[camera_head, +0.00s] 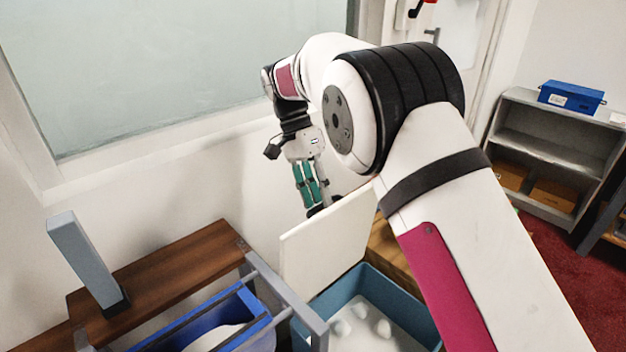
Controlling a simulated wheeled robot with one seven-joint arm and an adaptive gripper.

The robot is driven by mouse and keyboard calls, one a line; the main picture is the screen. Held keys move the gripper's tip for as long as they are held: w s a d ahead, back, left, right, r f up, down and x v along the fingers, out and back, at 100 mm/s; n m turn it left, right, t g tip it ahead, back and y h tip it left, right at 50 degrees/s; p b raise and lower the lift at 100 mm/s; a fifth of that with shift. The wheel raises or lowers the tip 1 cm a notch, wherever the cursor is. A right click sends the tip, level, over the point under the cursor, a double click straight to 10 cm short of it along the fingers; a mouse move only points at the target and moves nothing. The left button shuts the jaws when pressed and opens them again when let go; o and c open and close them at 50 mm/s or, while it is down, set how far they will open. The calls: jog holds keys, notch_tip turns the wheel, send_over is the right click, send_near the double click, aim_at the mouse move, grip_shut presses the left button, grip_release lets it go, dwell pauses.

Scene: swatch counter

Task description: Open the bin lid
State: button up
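The teal-blue bin (350,286) stands at the bottom centre, with several white lumps on a pale floor inside it. Its white lid (325,243) stands raised and steeply tilted at the bin's back left side, so the inside shows. My gripper (318,208), with green finger parts, hangs pointing down just behind the lid's upper edge. The fingertips are small and partly hidden there, so I cannot tell whether they touch the lid or how far apart they are. My arm hides the bin's right side.
A dark wooden board (165,275) with a grey upright block (83,262) is at the left. A blue container (257,305) sits in a grey frame left of the bin. A grey shelf (545,150) with a blue box (571,97) stands far right. The wall is close behind my gripper.

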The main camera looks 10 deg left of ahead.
jog(key=shift+v, duration=2.75)
